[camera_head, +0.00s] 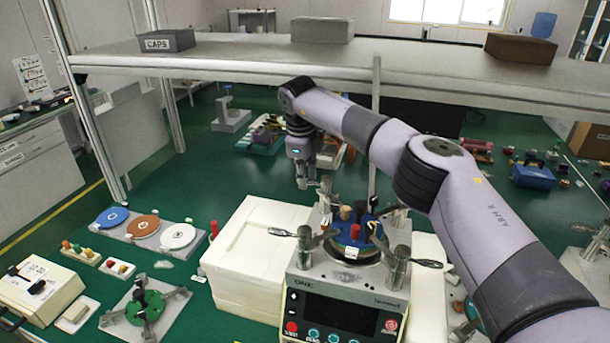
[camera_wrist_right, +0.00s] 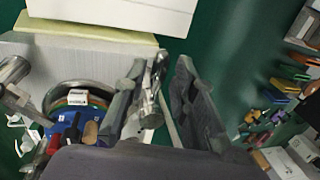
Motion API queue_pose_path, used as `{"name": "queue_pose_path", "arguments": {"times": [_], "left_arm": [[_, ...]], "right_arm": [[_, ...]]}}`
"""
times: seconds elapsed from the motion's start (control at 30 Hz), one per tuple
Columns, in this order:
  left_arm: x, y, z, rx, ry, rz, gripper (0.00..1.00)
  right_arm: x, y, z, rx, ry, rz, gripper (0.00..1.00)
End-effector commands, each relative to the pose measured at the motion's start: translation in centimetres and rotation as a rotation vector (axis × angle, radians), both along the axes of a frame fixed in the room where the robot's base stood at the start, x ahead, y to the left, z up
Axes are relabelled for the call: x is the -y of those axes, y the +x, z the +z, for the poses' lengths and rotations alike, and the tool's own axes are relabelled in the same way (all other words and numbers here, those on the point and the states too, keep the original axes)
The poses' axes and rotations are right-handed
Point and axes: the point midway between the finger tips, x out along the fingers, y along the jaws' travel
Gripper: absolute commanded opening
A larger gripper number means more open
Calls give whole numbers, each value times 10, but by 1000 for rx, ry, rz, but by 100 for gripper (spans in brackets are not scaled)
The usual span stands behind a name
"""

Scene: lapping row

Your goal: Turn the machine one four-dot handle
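Machine one (camera_head: 345,281), a white box with a control panel marked "ONE", stands at centre right in the head view. A blue round plate (camera_head: 352,234) with red and tan pegs sits on top, with metal posts and handles around it. The front left handle (camera_head: 283,232) and front right handle (camera_head: 430,263) stick outward. The dots are too small to read. My right gripper (camera_head: 306,184) points down behind the machine's back left corner. In the wrist view my right gripper (camera_wrist_right: 163,100) is open, with a metal handle (camera_wrist_right: 151,92) between its fingers, nearer the left one. My left gripper is not in view.
White blocks (camera_head: 255,250) stand left of the machine. A shelf (camera_head: 250,62) spans above the bench, its upright (camera_head: 375,125) close behind my right arm. Coloured discs (camera_head: 145,225) and a green fixture (camera_head: 145,306) lie to the left.

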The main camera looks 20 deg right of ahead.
Motion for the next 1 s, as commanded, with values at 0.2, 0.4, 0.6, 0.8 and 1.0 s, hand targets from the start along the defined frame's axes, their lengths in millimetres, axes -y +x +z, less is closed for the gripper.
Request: {"name": "queue_pose_path", "arguments": {"times": [0.2, 0.4, 0.6, 0.8, 1.0], "left_arm": [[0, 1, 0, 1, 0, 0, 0], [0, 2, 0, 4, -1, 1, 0], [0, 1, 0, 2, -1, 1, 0], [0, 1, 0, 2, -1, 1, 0], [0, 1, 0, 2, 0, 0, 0]], "right_arm": [[0, 0, 0, -1, 0, 1, 34], [0, 0, 2, 0, 0, 1, 34], [-3, -3, 28, 3, 1, 3, 34], [-9, -10, 71, 3, 0, 1, 34], [-13, -15, 103, 1, 0, 1, 34]]}}
